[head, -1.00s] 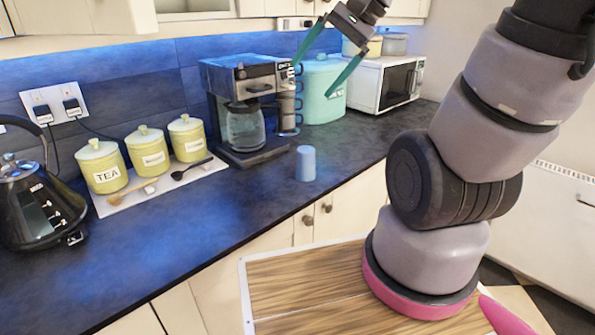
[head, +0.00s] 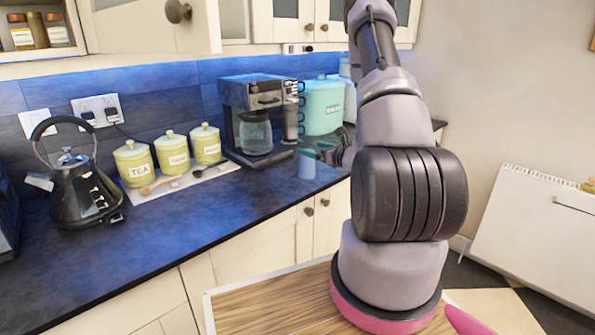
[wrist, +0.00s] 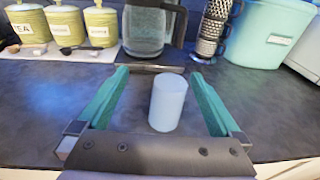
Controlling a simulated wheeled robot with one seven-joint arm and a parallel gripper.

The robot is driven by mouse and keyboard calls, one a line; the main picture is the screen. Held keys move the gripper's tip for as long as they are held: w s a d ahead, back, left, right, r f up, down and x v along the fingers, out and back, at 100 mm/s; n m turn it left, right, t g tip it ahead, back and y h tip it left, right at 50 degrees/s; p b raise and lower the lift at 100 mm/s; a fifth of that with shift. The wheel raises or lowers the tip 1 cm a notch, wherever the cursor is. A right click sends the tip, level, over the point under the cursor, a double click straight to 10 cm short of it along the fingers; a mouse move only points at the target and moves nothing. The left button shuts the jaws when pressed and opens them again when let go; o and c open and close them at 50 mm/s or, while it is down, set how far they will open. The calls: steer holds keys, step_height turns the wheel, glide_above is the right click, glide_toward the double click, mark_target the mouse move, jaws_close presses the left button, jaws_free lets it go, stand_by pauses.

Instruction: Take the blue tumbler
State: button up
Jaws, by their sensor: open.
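The blue tumbler (head: 307,165) stands upright on the dark countertop near its front edge, in front of the coffee machine. In the wrist view the light blue tumbler (wrist: 168,102) is between the two green fingers of my gripper (wrist: 160,85), nearer the right finger, with gaps on both sides. My gripper is open and empty. In the head view my gripper (head: 322,153) is low beside the tumbler, partly hidden by my arm.
A coffee machine (head: 233,95) with a glass jug (head: 256,135) stands behind the tumbler. Mugs on a rack (wrist: 212,28) and a turquoise bin (head: 321,107) are to the right. Yellow canisters (head: 172,150) and a black kettle (head: 80,195) are left. The counter left of the tumbler is clear.

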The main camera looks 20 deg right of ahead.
steer(key=w+f+h, duration=0.1)
steer(key=f, duration=0.1)
steer(key=w+d+f+m+h, duration=0.1)
steer(key=w+f, duration=0.1)
steer(key=shift+w+d+m, duration=0.15)
steer(key=shift+w+m, duration=0.05)
steer(key=shift+m, duration=0.1)
steer(key=shift+x, duration=3)
steer(key=shift+f, duration=0.1)
steer(key=c, duration=1.5)
